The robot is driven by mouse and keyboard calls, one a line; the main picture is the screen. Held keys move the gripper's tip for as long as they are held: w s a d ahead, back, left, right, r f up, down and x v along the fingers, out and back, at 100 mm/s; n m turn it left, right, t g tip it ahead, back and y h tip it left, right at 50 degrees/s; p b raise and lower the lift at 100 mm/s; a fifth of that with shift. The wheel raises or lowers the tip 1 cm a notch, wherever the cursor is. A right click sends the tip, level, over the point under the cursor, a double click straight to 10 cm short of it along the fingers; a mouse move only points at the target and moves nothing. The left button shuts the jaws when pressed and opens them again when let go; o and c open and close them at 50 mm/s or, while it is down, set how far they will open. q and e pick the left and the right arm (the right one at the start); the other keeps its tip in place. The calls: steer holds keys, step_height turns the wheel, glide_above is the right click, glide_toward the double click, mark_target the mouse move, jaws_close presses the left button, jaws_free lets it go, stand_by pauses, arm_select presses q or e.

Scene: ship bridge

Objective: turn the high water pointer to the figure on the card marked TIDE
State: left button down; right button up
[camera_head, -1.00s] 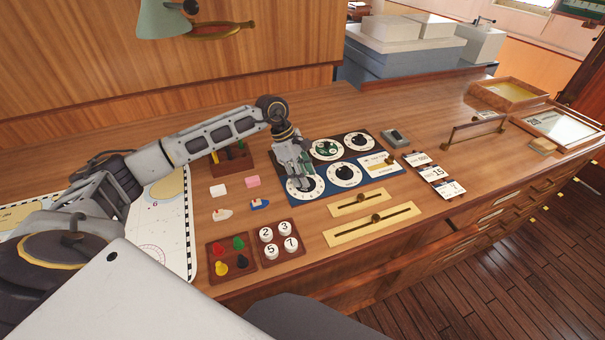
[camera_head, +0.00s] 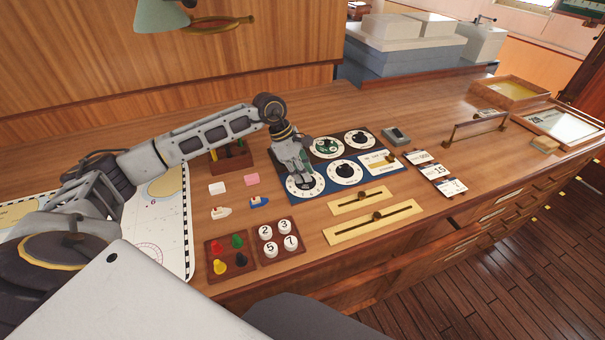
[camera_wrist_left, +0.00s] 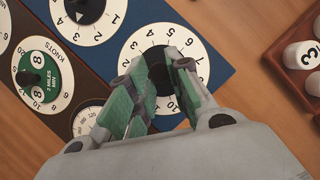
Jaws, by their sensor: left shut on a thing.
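My left gripper (camera_head: 303,178) points down onto the lower-left dial (camera_head: 306,192) of the blue panel (camera_head: 397,186). In the left wrist view, the gripper (camera_wrist_left: 160,66) is shut on that dial's black knob (camera_wrist_left: 159,57), with a finger on each side. The white numbered ring (camera_wrist_left: 203,69) shows around the fingers. The knob's pointer mark is hidden, so its figure cannot be read. A white card (camera_head: 377,163) lies at the panel's right end; its small writing is unreadable here. My right gripper is not in view.
Another dial (camera_head: 345,173) sits just right on the blue panel. A dark panel behind carries a green-centred dial (camera_head: 326,148) and another dial (camera_head: 358,140). Numbered cards (camera_head: 437,171) lie right. Brass sliders (camera_head: 374,220) and a tray of numbered pieces (camera_head: 264,252) lie in front.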

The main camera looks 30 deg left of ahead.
arm_select(q)
steer(key=shift+s+f+n+t+b, duration=0.1)
steer(key=shift+n+t+b, duration=0.3)
steer(key=shift+n+b, duration=0.55)
steer(key=shift+n, duration=0.65)
steer(key=shift+n+t+y+b, duration=0.3)
steer(key=shift+n+b, duration=0.1)
steer(key=shift+b, duration=0.05)
steer(key=c, duration=1.3)
jaws_free()
steer(key=shift+c, duration=0.2)
steer(key=shift+o, duration=0.3)
steer(key=shift+d, duration=0.1)
steer(key=shift+r, duration=0.2)
steer(key=shift+v, duration=0.85)
steer(key=v, duration=1)
steer(key=shift+s, duration=0.15)
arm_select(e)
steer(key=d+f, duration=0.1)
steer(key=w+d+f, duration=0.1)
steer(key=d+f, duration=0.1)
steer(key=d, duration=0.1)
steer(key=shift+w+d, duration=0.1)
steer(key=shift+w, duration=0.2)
